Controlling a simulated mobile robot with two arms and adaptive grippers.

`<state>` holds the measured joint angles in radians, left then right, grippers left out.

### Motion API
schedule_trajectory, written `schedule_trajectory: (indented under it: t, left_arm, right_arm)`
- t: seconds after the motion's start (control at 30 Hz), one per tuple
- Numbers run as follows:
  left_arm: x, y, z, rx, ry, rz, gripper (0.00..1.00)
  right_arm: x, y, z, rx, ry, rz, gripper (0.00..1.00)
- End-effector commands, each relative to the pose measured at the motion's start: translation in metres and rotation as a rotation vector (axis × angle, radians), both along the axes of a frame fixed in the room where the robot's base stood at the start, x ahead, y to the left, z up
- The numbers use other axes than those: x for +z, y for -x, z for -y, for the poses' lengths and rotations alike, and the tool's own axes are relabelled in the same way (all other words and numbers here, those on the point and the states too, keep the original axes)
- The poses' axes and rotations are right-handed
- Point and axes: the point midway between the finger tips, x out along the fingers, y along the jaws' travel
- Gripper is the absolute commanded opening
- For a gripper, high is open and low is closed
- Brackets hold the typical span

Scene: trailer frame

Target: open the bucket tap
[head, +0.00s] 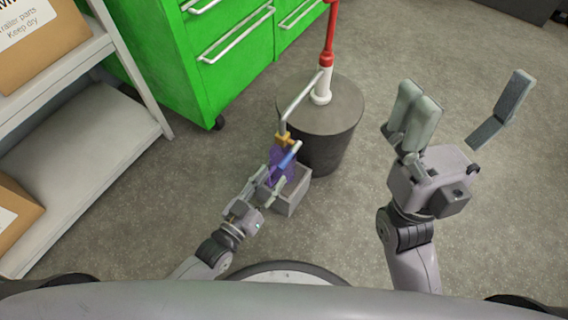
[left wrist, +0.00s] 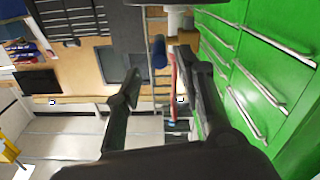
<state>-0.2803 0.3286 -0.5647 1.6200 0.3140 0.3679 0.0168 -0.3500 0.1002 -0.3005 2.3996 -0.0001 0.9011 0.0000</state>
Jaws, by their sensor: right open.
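The bucket (head: 325,125) is a dark drum with a white and red pump on its lid. A grey spout pipe (head: 300,96) slopes down from the pump to a yellow tap fitting (head: 283,138) with a blue handle (head: 288,156). My left gripper (head: 271,178) is at the tap, just below the blue handle. In the left wrist view its fingers are apart, with a blue piece (left wrist: 160,52) between and beyond the tips. I cannot tell whether they touch the handle. A purple part shows beside the fingers. My right gripper (head: 462,95) is open and empty, right of the bucket.
A grey box (head: 291,199) stands on the floor below the tap. A green drawer cabinet (head: 228,65) is behind the bucket. A white shelf (head: 70,150) with cardboard boxes is on the left. The floor to the right is clear.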

Motion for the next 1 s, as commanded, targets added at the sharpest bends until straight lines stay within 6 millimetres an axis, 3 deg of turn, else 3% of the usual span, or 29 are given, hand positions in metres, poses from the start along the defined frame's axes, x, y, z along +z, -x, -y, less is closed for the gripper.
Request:
schedule_trajectory:
  t: [0.2,0.4,0.77,1.0]
  left_arm:
    - [-0.001,-0.037,0.022,0.000,0.003,0.003,0.36]
    - [-0.001,-0.054,0.032,0.000,0.000,0.001,0.36]
    - [0.000,-0.057,0.034,0.000,0.000,0.000,0.36]
    - [0.000,-0.057,0.033,-0.001,0.000,0.000,0.20]
  right_arm:
    - [-0.013,-0.001,0.000,0.000,0.001,0.006,0.86]
    - [-0.008,-0.003,-0.001,-0.001,0.006,0.030,0.86]
    - [-0.003,-0.003,-0.001,-0.002,0.005,0.047,0.86]
    - [-0.003,-0.003,-0.001,-0.002,0.003,0.043,0.86]
